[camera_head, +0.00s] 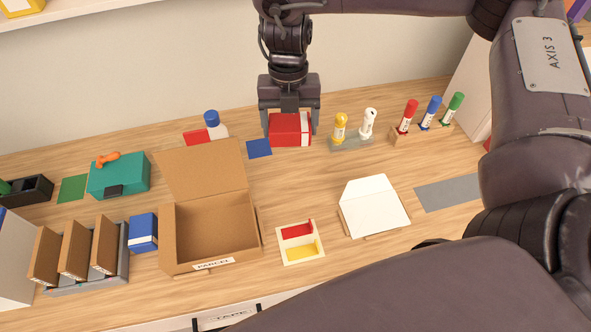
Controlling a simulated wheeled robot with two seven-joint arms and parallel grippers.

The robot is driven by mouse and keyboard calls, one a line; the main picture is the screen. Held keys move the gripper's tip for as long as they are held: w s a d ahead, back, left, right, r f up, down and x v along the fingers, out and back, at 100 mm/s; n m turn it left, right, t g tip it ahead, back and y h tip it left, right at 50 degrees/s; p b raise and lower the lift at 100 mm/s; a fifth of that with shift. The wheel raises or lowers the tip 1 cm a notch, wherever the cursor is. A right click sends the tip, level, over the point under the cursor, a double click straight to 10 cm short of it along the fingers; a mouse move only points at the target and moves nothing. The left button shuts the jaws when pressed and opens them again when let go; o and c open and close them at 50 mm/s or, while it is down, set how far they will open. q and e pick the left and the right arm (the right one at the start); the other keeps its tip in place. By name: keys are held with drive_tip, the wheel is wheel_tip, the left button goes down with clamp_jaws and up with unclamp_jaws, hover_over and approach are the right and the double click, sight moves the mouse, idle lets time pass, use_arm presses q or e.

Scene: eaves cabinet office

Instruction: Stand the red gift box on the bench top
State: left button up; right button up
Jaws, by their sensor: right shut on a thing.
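The red gift box (286,129) has a white band near its right end. My right gripper (290,122) is shut on it, with one finger on each side, and points down. The box appears to be held over the back part of the wooden bench top (330,180); how far above the surface I cannot tell. A small blue mat (259,148) lies just left of the box, partly hidden by it. My left gripper is not in view.
A blue-capped bottle (213,124) is left, marker holders (350,143) right. Bench between the held box and the tray is clear.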

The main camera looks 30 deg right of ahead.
drive_tip(key=shift+s+d+f+n, duration=0.1)
drive_tip(key=shift+s+f+n, duration=0.2)
drive_tip(key=shift+n, duration=0.6)
drive_tip(key=b, duration=0.2)
hover_over(293, 190)
drive_tip(key=f, duration=1.6)
drive_tip(key=shift+w, duration=0.2)
wheel_tip(293, 190, down, 3)
drive_tip(key=shift+f+b, duration=0.1)
drive_tip(key=shift+b, duration=0.45)
drive_tip(key=shift+f, duration=0.45)
drive_tip(key=shift+f, duration=0.15)
drive_tip(key=o, duration=1.1)
drive_tip(key=shift+c, duration=0.2)
